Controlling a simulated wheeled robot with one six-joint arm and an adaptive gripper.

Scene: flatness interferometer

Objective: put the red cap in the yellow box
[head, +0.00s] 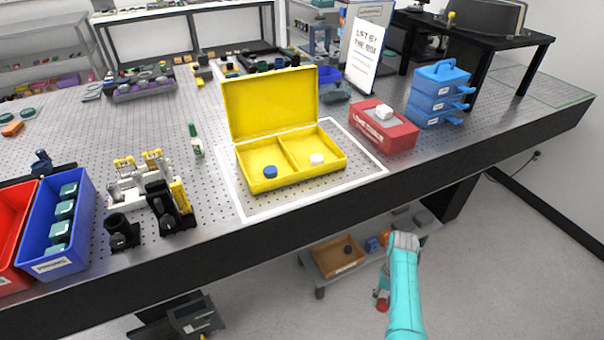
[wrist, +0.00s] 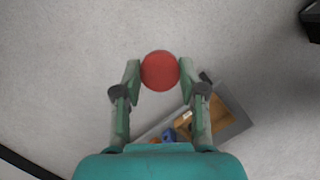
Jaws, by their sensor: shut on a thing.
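The red cap (wrist: 160,70) is between my gripper's (wrist: 160,77) fingertips in the wrist view, and the fingers are shut on it. In the head view the red cap (head: 382,304) is a small red spot below my gripper, low in front of the bench and over the floor. The yellow box (head: 272,103) stands on the bench with its lid raised at the back. It has two compartments: a blue cap (head: 270,172) lies in the left one and a white cap (head: 317,159) in the right one. My gripper is to the right of the box and well below it.
A low shelf under the bench holds a brown tray (head: 325,268) with a dark item. A red box (head: 384,134) and blue drawers (head: 437,102) stand right of the yellow box. Optical mounts (head: 165,209) and a blue bin (head: 68,258) are on the left.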

